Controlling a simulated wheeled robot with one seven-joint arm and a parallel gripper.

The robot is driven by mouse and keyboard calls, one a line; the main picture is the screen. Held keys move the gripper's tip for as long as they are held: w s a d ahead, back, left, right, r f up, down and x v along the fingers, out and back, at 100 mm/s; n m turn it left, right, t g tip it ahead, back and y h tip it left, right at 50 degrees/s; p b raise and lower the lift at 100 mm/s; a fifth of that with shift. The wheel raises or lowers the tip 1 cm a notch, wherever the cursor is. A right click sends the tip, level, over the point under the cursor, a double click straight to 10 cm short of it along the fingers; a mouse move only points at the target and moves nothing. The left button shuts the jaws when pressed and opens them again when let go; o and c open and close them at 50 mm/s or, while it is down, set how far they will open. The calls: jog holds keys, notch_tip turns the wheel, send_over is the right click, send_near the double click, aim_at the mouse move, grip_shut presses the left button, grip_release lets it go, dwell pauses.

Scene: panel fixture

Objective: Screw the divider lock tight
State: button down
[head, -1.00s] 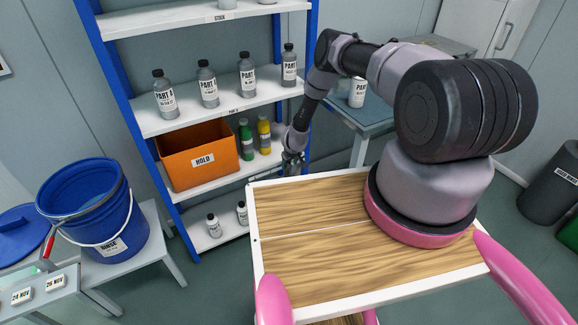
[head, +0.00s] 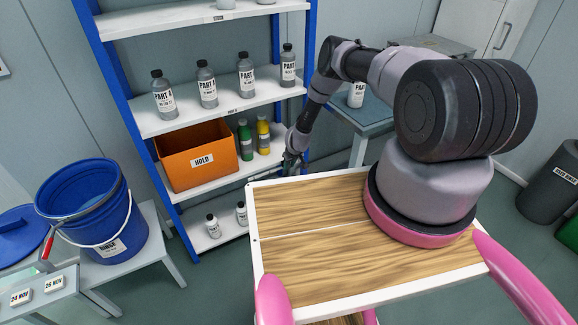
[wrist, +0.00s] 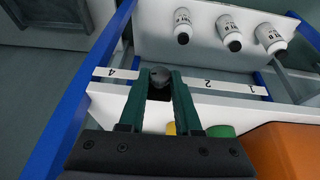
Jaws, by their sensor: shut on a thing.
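A round dark knob (wrist: 160,73), which I take to be the divider lock, shows in the wrist view at the front edge of a white shelf. My gripper (wrist: 160,84) is shut on it, with one dark green finger on each side. The knob covers part of the edge strip (wrist: 205,81), between the marks 4 and 2. In the head view my gripper (head: 291,166) is small, at the right end of the blue-posted rack, and the knob cannot be made out there. How tight the knob is cannot be seen.
An orange HOLD bin (head: 197,157) and green and yellow bottles (head: 254,138) stand near my gripper. Grey PART bottles (head: 207,84) stand on the shelf above. A blue post (wrist: 85,80) runs close beside my gripper. A blue bucket (head: 92,215) stands at left.

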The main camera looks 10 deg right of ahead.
jog(key=shift+w+d+m+g+y, duration=0.1)
jog(key=shift+m+g+y, duration=0.05)
jog(key=shift+y, duration=0.45)
jog(key=shift+d+m+g+y, duration=0.1)
jog(key=shift+m+g+y, duration=0.05)
jog(key=shift+y, duration=0.45)
jog(key=c, duration=0.6)
grip_release()
jog(key=shift+d+r, duration=0.1)
jog(key=v, duration=1)
jog(key=shift+r, duration=0.3)
